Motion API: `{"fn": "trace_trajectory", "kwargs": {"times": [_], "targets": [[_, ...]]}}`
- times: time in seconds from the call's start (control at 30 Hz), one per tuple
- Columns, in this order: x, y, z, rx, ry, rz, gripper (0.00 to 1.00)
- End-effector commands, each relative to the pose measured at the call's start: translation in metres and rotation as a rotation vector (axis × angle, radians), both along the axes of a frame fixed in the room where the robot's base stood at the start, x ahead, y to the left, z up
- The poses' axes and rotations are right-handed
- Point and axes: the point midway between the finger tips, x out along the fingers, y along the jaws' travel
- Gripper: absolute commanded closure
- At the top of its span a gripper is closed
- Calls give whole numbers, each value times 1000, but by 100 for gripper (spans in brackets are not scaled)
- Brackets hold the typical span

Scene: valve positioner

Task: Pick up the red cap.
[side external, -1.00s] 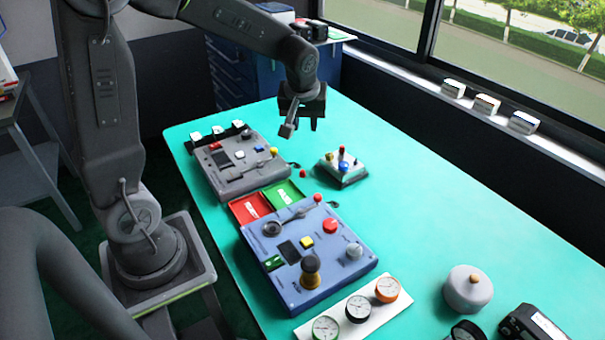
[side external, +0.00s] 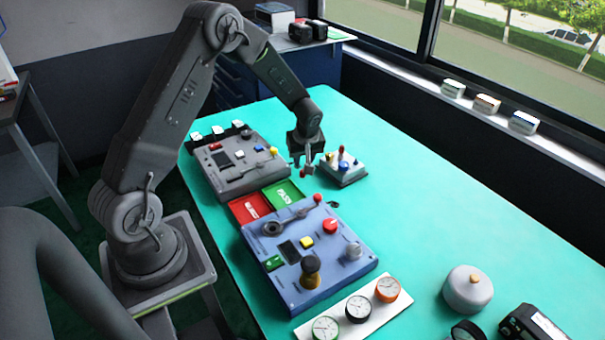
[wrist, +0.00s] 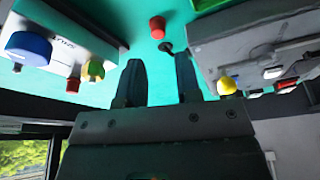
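The red cap (wrist: 157,27) shows at the top middle of the wrist view, on the teal table. It lies beyond my fingertips, roughly in line with the gap between them.
A grey control box (side external: 240,180) is left of my gripper, and a small box with coloured knobs (side external: 343,172) is close on its right. Red and green trays (side external: 284,194) and a blue control box (side external: 318,272) lie nearer the camera.

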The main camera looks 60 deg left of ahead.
Motion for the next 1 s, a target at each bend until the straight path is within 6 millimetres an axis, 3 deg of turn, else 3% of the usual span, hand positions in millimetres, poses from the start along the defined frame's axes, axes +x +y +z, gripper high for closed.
{"fn": "trace_trajectory", "kwargs": {"times": [0.17,0.43,0.77,1.0], "targets": [[1,2,-12,-1,1,0,68],[3,8,-49,-1,0,1,68],[5,10,-55,-1,-3,0,68],[4,10,-55,-1,-3,-1,92]]}}
